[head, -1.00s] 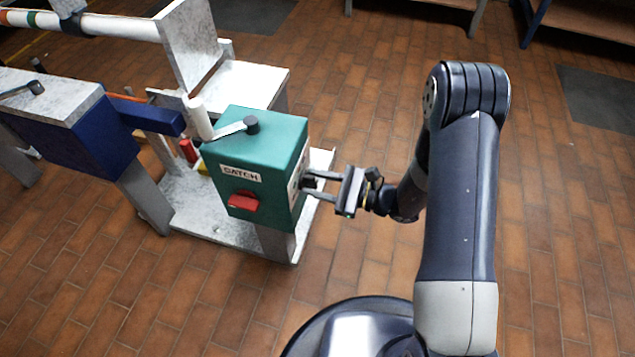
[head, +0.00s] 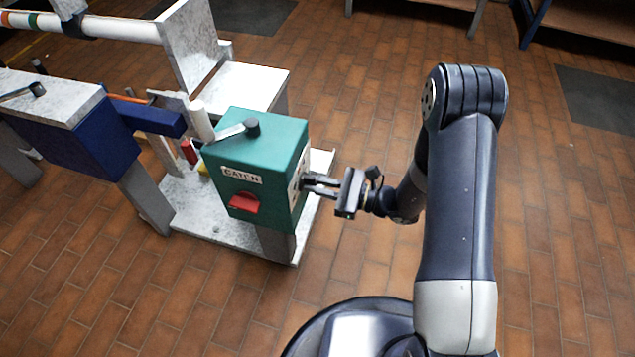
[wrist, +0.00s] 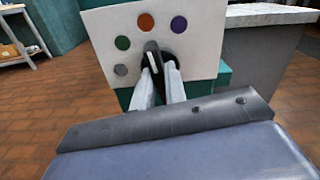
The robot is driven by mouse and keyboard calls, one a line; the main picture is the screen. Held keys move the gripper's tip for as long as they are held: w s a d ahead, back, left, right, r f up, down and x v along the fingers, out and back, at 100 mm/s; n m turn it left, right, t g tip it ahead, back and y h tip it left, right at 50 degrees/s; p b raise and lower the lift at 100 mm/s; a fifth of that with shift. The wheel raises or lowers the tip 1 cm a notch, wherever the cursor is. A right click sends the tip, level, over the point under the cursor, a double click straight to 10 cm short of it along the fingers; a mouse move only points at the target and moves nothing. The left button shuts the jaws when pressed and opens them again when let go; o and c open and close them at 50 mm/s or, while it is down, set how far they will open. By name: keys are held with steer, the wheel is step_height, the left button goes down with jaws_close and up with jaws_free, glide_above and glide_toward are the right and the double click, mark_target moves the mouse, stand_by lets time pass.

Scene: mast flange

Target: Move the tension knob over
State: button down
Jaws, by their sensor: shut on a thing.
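The tension knob (wrist: 152,47) is dark with a pale pointer bar. It sits at the middle of a white dial plate (wrist: 105,30) with orange, purple, green and grey dots. In the head view my gripper (head: 310,184) reaches the right face of the teal box (head: 255,150), where the dial plate is seen edge-on.
A navy box (head: 75,135) stands to the left. The tiled floor to the right is clear.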

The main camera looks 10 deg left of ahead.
steer(key=c, duration=1.4)
jaws_free()
steer(key=shift+c, duration=0.2)
steer(key=shift+d, duration=0.1)
steer(key=d+p, duration=0.1)
steer(key=d, duration=0.9)
steer(key=shift+s+d+p, duration=0.35)
steer(key=shift+s, duration=0.05)
steer(key=shift+n, duration=0.5)
steer(key=a, duration=0.3)
steer(key=a+b, duration=0.1)
steer(key=a, duration=0.3)
steer(key=a+b, duration=0.1)
steer(key=a, duration=0.3)
steer(key=shift+w, duration=0.4)
